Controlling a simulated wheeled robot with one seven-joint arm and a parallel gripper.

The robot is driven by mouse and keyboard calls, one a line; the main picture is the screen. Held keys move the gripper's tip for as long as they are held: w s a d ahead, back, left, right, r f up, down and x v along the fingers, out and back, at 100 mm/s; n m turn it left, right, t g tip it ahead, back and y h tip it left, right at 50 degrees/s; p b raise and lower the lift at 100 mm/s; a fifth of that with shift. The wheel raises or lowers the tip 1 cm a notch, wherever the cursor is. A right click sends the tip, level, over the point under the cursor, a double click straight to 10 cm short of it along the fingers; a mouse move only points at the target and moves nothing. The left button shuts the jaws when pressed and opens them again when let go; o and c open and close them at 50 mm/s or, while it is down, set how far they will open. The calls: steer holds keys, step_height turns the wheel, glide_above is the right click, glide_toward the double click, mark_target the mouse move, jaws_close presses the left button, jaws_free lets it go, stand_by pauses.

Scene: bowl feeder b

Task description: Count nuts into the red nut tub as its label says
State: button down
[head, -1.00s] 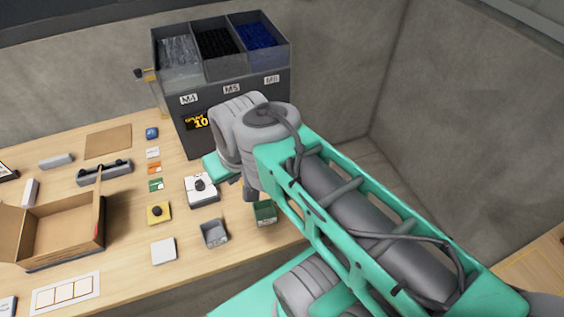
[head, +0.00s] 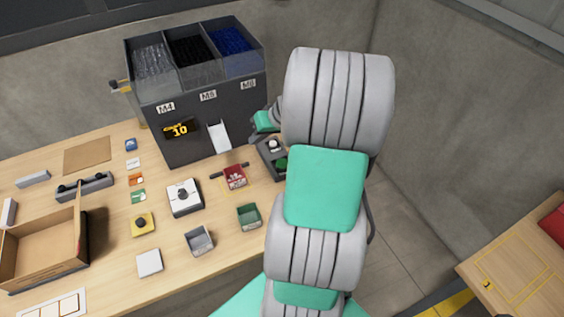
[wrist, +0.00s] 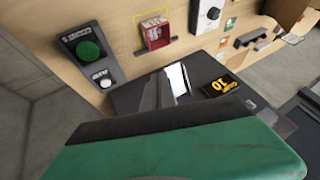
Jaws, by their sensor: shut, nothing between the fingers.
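The red nut tub (head: 235,177) stands on the bench below the feeder's pale chute (head: 220,137); it also shows in the wrist view (wrist: 155,34). Its white label is too small to read surely. The dark feeder (head: 205,125) has bins marked M4, one I read as M5 or M8, and M6. Its yellow count display (head: 179,130) reads 10. My gripper (head: 264,122) is shut and empty at the feeder's right side, above the control box (head: 265,158). That box has a green button (wrist: 89,49) and a pale knob (wrist: 103,78). My gripper fills the lower wrist view.
A green tub (head: 249,215), a grey tub (head: 199,240), a white box with a knob (head: 184,197) and a yellow button block (head: 143,224) stand on the bench. An open cardboard box (head: 45,245) is at left. My arm hides the bench's right end.

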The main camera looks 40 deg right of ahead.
steer(key=m+t, duration=0.2)
glide_above(278, 161)
steer(key=s+d, duration=0.1)
steer(key=s, duration=0.2)
step_height(278, 161, down, 3)
steer(key=shift+w+a+f, duration=0.1)
steer(key=shift+w+f, duration=0.1)
steer(key=shift+w, duration=0.05)
steer(key=shift+f, duration=0.1)
step_height(278, 161, down, 9)
steer(key=b, duration=0.6)
steer(key=shift+r, duration=0.2)
steer(key=shift+f, duration=0.1)
stand_by(0.7)
steer(key=shift+f+b, duration=0.3)
steer(key=shift+b, duration=0.05)
steer(key=shift+f+b, duration=0.35)
steer(key=shift+f, duration=0.15)
stand_by(0.7)
steer(key=shift+r+p, duration=0.55)
steer(key=shift+r, duration=0.35)
